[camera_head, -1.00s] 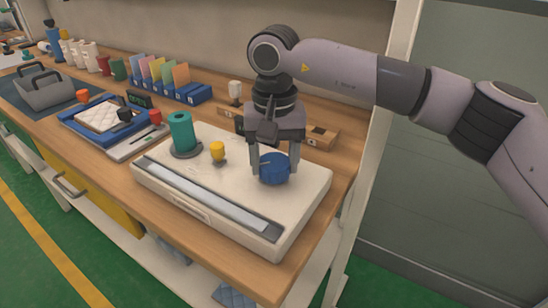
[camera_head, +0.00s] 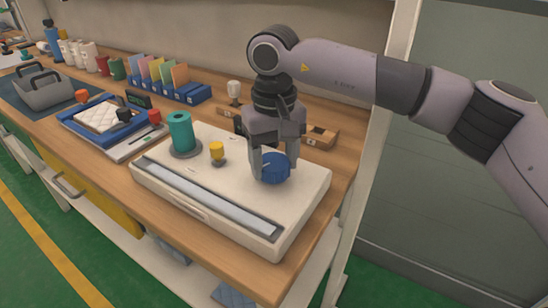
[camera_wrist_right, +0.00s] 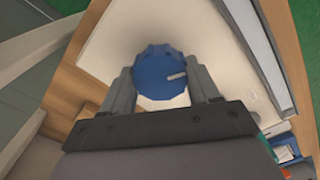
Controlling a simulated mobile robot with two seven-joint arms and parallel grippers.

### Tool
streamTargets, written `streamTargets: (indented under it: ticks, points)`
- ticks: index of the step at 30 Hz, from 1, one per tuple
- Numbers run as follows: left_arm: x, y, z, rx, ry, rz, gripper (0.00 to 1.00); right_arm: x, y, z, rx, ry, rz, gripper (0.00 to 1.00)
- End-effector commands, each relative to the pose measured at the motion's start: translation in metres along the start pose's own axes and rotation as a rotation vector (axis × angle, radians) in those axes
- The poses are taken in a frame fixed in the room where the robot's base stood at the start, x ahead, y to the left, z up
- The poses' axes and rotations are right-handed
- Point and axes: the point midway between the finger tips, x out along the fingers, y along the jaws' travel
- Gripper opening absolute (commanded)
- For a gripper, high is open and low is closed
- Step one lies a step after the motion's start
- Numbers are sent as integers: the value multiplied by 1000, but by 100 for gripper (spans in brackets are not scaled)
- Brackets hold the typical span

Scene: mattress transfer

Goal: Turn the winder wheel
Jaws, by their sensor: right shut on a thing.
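The blue winder wheel (camera_head: 273,168) sits on top of a cream-white machine (camera_head: 310,196) near the right end of the bench. My right gripper (camera_head: 272,172) reaches down from above with its fingers on either side of the wheel, shut on it. In the right wrist view the wheel (camera_wrist_right: 161,76) lies between the two fingers (camera_wrist_right: 163,88), and a pale mark on its top points to the right. My left gripper is in neither view.
A teal spool (camera_head: 180,132) and a small yellow knob (camera_head: 217,151) stand on the same machine, left of the wheel. A blue tray (camera_head: 72,125) with a quilted white pad and a grey tote (camera_head: 50,90) lie further left. Blue card holders (camera_head: 187,94) stand behind.

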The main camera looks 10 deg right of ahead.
Motion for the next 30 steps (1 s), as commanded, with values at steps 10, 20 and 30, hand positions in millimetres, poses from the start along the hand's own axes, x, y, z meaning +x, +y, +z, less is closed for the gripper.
streamTargets:
  ticks: [10, 20, 30]
  points:
    - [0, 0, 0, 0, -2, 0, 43, -2, 0, -1, 3, 6, -1, 86]
    - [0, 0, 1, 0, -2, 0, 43, -21, 0, -1, 3, 7, -1, 86]
    - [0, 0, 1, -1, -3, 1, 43, -69, 0, -1, 3, 6, -1, 86]
